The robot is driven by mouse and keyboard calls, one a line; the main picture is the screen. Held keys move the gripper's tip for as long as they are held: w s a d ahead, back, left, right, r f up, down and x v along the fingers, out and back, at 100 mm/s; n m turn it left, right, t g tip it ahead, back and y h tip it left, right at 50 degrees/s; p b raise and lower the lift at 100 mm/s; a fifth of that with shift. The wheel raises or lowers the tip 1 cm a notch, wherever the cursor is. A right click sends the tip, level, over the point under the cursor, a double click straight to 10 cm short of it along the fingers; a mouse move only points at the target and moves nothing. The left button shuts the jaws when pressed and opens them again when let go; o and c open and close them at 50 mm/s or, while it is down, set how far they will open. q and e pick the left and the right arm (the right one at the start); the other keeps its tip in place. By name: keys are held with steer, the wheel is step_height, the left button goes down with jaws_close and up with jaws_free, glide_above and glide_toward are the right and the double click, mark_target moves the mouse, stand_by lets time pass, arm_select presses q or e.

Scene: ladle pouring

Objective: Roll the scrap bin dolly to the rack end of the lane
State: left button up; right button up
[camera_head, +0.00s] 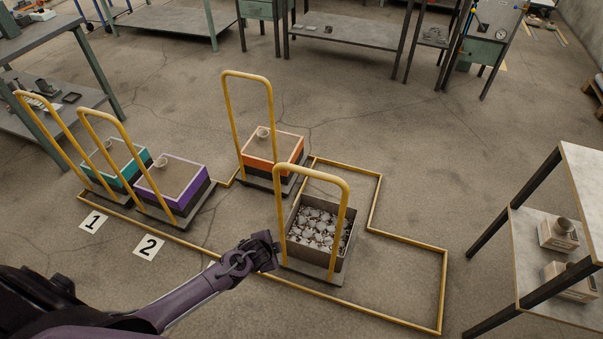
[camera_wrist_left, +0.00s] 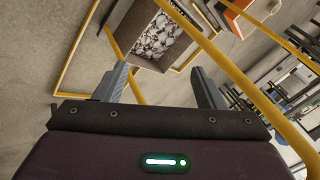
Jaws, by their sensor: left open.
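The scrap bin dolly (camera_head: 318,266) stands inside the yellow-railed lane. It carries a brown box filled with grey scrap (camera_head: 318,228) and has a tall yellow hoop handle (camera_head: 345,210). The scrap bin (camera_wrist_left: 152,38) also shows at the top of the left wrist view. My left gripper (camera_head: 268,250) is at the left side of the dolly, beside the handle's left post. In the left wrist view its two fingers (camera_wrist_left: 162,88) are apart, with yellow bars close by; I cannot tell if they touch. My right gripper is not in view.
The yellow floor rail (camera_head: 410,240) bounds the lane, with free floor to the dolly's right. A rack (camera_head: 535,250) holding pale blocks stands beyond the rail at right. Orange (camera_head: 272,150), purple (camera_head: 170,187) and green (camera_head: 118,165) box dollies stand at left. Workbenches line the back.

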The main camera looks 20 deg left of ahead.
arm_select(q)
steer(key=w+d+r+m+t+p, duration=0.1)
steer(key=w+r+m, duration=0.15)
steer(key=r, duration=0.35)
steer(key=w+d+r+m+t, duration=0.1)
steer(key=w+r, duration=0.3)
steer(key=r, duration=0.2)
steer(key=m+t, duration=0.1)
steer(key=m, duration=0.3)
glide_toward(309, 173)
steer(key=f, duration=0.1)
steer(key=shift+n+h, duration=0.25)
steer(key=shift+h, duration=0.05)
steer(key=b+x, duration=0.7)
steer(key=x, duration=0.2)
steer(key=shift+w+a, duration=0.2)
steer(key=shift+w+f+b, duration=0.25)
steer(key=shift+w+b, duration=0.3)
steer(key=shift+b, duration=0.05)
jaws_close()
steer(key=shift+r, duration=0.1)
